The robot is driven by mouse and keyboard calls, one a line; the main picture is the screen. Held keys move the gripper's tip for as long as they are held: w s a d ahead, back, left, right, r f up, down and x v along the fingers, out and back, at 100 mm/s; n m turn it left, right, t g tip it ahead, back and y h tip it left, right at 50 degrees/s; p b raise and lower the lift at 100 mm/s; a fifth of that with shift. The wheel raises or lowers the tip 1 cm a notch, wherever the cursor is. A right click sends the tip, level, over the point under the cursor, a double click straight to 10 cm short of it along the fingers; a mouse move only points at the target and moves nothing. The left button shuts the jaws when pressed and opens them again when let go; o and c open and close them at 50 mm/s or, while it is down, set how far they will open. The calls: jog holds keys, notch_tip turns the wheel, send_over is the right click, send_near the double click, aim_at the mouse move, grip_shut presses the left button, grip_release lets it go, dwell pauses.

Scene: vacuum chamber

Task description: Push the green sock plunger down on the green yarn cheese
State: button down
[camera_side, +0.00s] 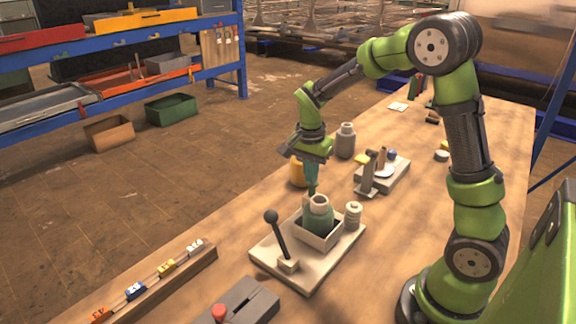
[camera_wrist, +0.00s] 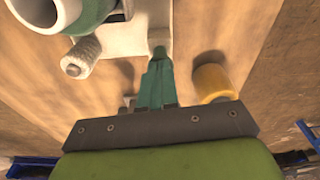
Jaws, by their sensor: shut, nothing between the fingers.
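A dark green rounded body with a pale collar on top, which fits the green yarn cheese and sock plunger (camera_side: 318,220), stands upright in a pale open box (camera_side: 322,241). I cannot tell where plunger and yarn meet. In the wrist view its green side and pale open ring (camera_wrist: 96,12) show at the top left, partly cut off. My gripper (camera_side: 312,193) has teal fingers pointing down, shut and empty. In the side view it appears just behind the collar; in the wrist view its fingertips (camera_wrist: 159,52) lie to the right of the green body, apart from it.
The box sits on a pale base plate (camera_side: 336,263) with a black-knobbed lever (camera_side: 279,236). A small white spool (camera_side: 353,214) stands beside the box. A yellow spool (camera_wrist: 212,82) is close by my gripper. A grey bottle (camera_side: 345,142) stands behind.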

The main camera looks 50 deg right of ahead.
dwell(0.3)
jog(key=shift+f, duration=1.5)
jog(key=shift+s+a+r, duration=0.1)
jog(key=shift+a+r, duration=0.2)
jog(key=shift+a, duration=0.5)
jog(key=shift+s+a+r, duration=0.1)
jog(key=shift+a+r, duration=0.2)
jog(key=shift+a, duration=0.45)
notch_tip(320, 180, up, 17)
jog(key=a, duration=0.1)
jog(key=shift+a, duration=0.3)
jog(key=shift+f, duration=0.1)
